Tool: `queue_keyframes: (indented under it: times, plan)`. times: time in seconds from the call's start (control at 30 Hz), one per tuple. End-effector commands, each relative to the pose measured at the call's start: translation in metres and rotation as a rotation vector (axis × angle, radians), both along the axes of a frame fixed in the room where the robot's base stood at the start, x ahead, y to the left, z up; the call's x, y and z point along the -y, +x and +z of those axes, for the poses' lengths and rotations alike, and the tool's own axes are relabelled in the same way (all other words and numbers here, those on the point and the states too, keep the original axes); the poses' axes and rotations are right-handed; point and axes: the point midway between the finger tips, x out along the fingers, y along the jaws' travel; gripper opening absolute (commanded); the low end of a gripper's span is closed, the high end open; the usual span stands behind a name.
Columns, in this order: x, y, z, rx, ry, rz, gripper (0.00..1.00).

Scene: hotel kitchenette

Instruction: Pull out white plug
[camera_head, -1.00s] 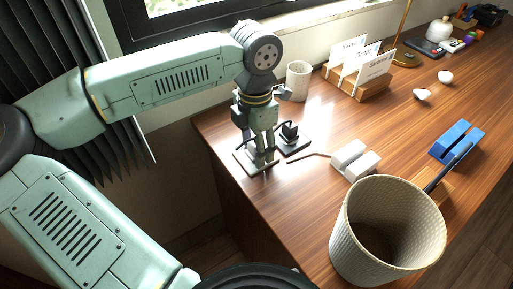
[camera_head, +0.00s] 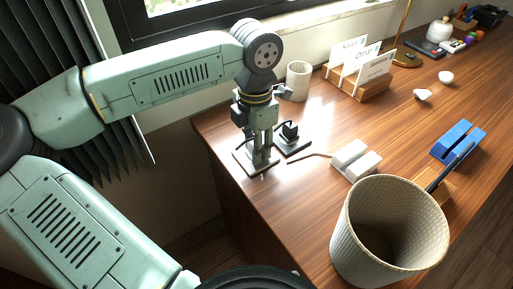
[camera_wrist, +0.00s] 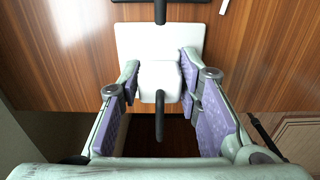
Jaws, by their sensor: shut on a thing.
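The white plug (camera_wrist: 160,80) is in the middle of the wrist view, on a white socket plate (camera_wrist: 130,38). A dark cord leaves the plug towards the bottom of that view. My gripper (camera_wrist: 160,74) has one finger on each side of the plug and is shut on it. In the head view my gripper (camera_head: 262,162) points down at the white plate (camera_head: 243,160) near the desk's left edge. There the fingers hide most of the plug. I cannot tell whether the plug is still seated in the plate.
A black plug (camera_head: 290,131) on a dark plate stands just right of my gripper. A white cup (camera_head: 298,80) is behind it. A white block (camera_head: 356,158), a large woven bin (camera_head: 370,245) and a blue block (camera_head: 456,141) stand to the right.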

Motion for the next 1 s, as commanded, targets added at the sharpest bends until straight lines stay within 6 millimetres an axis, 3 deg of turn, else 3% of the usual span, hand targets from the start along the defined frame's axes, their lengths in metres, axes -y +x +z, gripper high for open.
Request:
queue_keyframes:
  times: [0.3, 0.67, 1.0]
  plan:
    - [0.0, 0.0, 0.0, 0.0, 0.0, 0.0, 0.0]
    - [0.0, 0.0, 0.001, 0.0, 0.0, 0.0, 0.0]
    - [0.0, 0.0, 0.014, 0.001, 0.001, 0.001, 0.0]
